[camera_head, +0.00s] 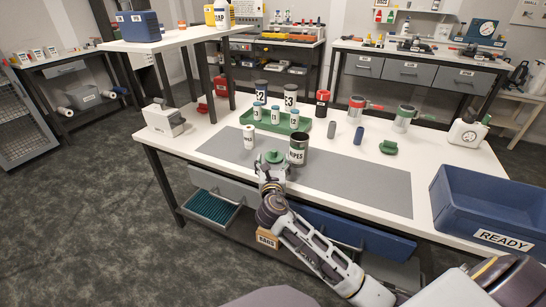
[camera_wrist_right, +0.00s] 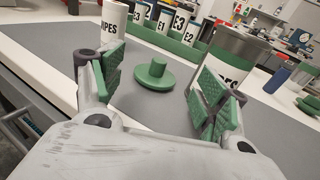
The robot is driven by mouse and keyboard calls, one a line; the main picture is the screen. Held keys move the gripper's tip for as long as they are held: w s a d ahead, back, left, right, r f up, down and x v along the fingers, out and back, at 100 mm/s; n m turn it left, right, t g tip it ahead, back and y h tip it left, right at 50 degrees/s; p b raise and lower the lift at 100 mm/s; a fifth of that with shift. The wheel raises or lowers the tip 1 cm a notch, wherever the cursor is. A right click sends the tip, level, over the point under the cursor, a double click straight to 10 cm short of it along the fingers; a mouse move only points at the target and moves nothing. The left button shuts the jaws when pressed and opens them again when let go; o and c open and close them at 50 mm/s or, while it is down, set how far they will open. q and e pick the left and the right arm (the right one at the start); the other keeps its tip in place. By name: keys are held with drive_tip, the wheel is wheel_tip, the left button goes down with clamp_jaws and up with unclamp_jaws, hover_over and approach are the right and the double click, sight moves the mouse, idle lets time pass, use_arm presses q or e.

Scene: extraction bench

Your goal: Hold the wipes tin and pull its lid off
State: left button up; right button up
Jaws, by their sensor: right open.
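A dark tin with a white label reading WIPES (camera_head: 298,149) stands upright on the grey mat. In the right wrist view this tin (camera_wrist_right: 238,50) is at the right, partly hidden by a finger. A green lid with a raised knob (camera_wrist_right: 154,77) lies on the mat left of it; it also shows in the head view (camera_head: 273,156). My right gripper (camera_wrist_right: 157,82) is open, its green-padded fingers either side of the lid in the picture. Contact is not visible. In the head view the right gripper (camera_head: 271,168) is beside the dark tin. My left gripper is not in view.
A smaller white tin (camera_head: 249,138) stands left on the mat. A green tray (camera_head: 262,125) with several labelled canisters is behind. Another green item (camera_head: 389,147) lies right, near a blue cylinder (camera_head: 359,135). A blue READY crate (camera_head: 489,207) is at right. The mat's right part is clear.

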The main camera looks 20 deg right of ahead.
drive_tip(key=shift+v, duration=1.6)
